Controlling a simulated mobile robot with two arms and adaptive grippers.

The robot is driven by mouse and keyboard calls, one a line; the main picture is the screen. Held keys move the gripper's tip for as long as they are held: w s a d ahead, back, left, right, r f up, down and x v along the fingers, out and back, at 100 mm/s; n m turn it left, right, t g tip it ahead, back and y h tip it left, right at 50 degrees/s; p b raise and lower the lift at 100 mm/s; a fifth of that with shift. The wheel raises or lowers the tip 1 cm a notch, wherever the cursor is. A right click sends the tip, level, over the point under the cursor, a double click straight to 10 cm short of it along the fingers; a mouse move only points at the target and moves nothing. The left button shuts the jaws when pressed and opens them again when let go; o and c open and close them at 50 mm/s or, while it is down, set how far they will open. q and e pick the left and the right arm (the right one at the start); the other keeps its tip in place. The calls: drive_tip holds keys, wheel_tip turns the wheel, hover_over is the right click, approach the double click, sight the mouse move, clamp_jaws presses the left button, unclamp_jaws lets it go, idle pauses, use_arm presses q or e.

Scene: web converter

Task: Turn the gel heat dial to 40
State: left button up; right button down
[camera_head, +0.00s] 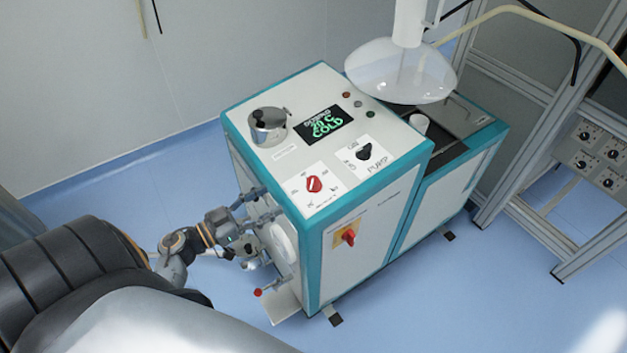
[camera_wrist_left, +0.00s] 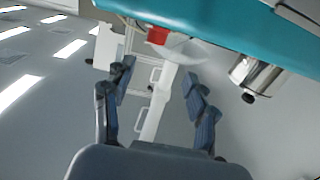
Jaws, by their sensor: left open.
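The machine (camera_head: 255,165) has a white top panel with teal edges. A red dial (camera_head: 314,184) sits on a white label plate near the top's front left corner; its small markings are unreadable. A black dial (camera_head: 364,152) beside it is labelled PUMP. The display (camera_head: 323,124) shows green text that seems to read 20 C COLD. My left gripper (camera_head: 262,204) is beside the machine's left side, below the top edge, apart from the red dial. In the left wrist view my left gripper (camera_wrist_left: 158,76) is open with nothing between its fingers. My right gripper is not in view.
A metal pot (camera_head: 268,127) stands on the top panel. A red switch on a yellow plate (camera_head: 348,237) is on the front face. A clear dome (camera_head: 402,72) hangs behind. A metal frame (camera_head: 540,150) stands at right. The blue floor (camera_head: 430,310) in front is clear.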

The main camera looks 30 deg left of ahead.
sight(314, 179)
use_arm(q)
drive_tip(key=x, duration=0.4)
drive_tip(key=p+x, duration=0.1)
drive_tip(key=x, duration=0.4)
drive_tip(key=p+x, duration=0.1)
drive_tip(key=x, duration=0.3)
drive_tip(key=shift+w+d+f, duration=0.15)
drive_tip(key=shift+d+f, duration=0.2)
drive_tip(key=shift+d, duration=0.1)
drive_tip(key=c, duration=1.2)
